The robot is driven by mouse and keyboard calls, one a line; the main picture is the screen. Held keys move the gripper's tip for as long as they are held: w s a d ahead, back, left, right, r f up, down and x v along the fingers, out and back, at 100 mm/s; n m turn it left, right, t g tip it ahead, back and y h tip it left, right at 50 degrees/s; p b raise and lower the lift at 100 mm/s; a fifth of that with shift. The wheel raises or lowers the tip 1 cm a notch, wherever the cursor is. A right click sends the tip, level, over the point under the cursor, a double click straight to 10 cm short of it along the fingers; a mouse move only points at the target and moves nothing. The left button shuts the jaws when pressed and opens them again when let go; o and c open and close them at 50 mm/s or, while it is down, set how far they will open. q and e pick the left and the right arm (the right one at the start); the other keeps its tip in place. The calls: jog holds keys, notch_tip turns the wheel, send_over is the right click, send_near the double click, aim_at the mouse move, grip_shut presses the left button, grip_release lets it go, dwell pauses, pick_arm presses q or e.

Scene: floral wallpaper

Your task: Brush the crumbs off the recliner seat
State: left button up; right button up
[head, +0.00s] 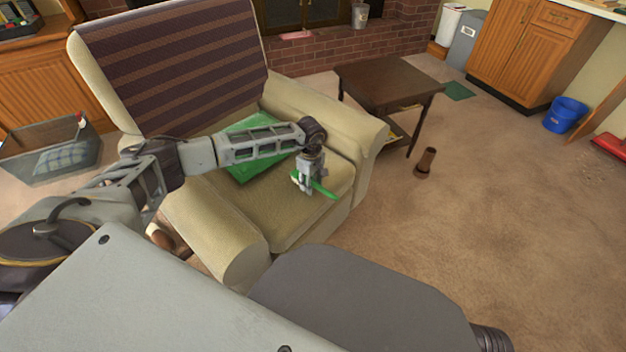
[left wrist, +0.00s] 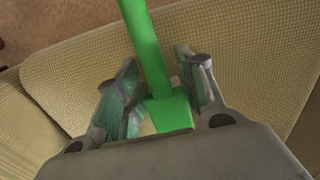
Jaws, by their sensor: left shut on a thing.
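The beige recliner (head: 235,262) stands in front of me in the head view, with its seat (head: 262,208) facing up. My left gripper (head: 312,184) is over the front right part of the seat, shut on a green tool, likely a brush (head: 325,191). In the left wrist view, the green tool (left wrist: 146,45) runs up and away from between the fingers of my left gripper (left wrist: 160,95), over the woven seat fabric. I cannot make out crumbs on the seat. My right gripper is not in view.
A flat green thing (head: 240,168) lies at the back of the seat, partly behind my left arm. A dark side table (head: 385,82) stands right of the recliner, with a brown vase-like object (head: 427,162) on the floor. A grey crate (head: 50,155) is at left.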

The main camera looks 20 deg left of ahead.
aim_at(300, 198)
pick_arm(q)
jog(key=shift+s+a+p, duration=0.2)
jog(key=shift+s+p, duration=0.15)
jog(key=shift+s, duration=0.2)
jog(key=shift+s+a+p, duration=0.15)
jog(key=shift+s+p, duration=0.2)
jog(key=shift+s, duration=0.15)
jog(key=shift+s, duration=0.15)
jog(key=shift+s+a+p, duration=0.25)
jog(key=shift+s+p, duration=0.25)
jog(key=shift+s, duration=0.1)
jog(key=shift+s+a+f+p, duration=0.15)
jog(key=shift+s+p, duration=0.1)
jog(key=shift+s, duration=0.25)
jog(key=shift+s+a+p, duration=0.1)
jog(key=shift+s+p, duration=0.1)
jog(key=shift+s, duration=0.25)
jog(key=shift+r+p, duration=2.1)
jog(key=shift+r, duration=1)
jog(key=shift+w, duration=0.1)
jog(key=shift+r+p, duration=1)
jog(key=shift+r, duration=0.5)
